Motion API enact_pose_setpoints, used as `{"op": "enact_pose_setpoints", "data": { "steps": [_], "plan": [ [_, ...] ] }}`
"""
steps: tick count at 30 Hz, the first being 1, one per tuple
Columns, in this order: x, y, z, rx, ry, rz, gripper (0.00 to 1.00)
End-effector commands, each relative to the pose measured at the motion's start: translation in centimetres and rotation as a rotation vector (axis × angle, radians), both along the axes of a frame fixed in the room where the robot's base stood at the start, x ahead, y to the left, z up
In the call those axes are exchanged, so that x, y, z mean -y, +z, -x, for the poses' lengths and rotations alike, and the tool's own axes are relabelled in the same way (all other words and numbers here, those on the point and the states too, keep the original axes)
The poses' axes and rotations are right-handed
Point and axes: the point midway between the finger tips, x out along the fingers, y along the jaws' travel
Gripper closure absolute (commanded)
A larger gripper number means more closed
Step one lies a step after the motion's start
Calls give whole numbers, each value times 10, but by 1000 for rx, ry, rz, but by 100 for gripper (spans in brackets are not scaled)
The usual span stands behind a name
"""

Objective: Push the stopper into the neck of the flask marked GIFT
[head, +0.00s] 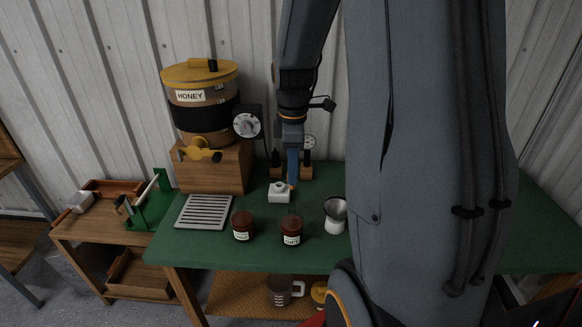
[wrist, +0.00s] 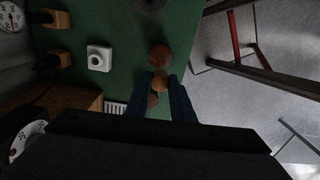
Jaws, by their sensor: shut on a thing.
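My gripper (head: 293,182) points down over the green table in the head view, behind and above the right brown flask. In the wrist view my gripper (wrist: 161,88) is shut on a small brown stopper (wrist: 160,83), held between its blue fingertips. The right brown flask (head: 291,229) stands upright with a pale label; it also shows in the wrist view (wrist: 159,54), beyond the stopper. The left brown flask (head: 242,222) stands beside it, partly hidden by the fingers in the wrist view (wrist: 153,100). The labels are too small to read surely. The stopper is apart from both flasks.
A white block with a round hole (head: 279,193) stands on the green table (head: 330,258) behind the flasks. A metal funnel-like vessel (head: 336,213) is to the right. A slatted tray (head: 204,212) and the honey tank (head: 200,105) are to the left.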

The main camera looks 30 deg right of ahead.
Motion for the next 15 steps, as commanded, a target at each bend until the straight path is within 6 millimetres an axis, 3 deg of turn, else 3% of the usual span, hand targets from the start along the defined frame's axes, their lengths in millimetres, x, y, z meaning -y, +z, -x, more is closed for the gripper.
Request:
{"op": "enact_pose_setpoints", "data": {
  "steps": [15],
  "plan": [
    [-1, -46, 0, -1, 2, -1, 100]
  ]
}}
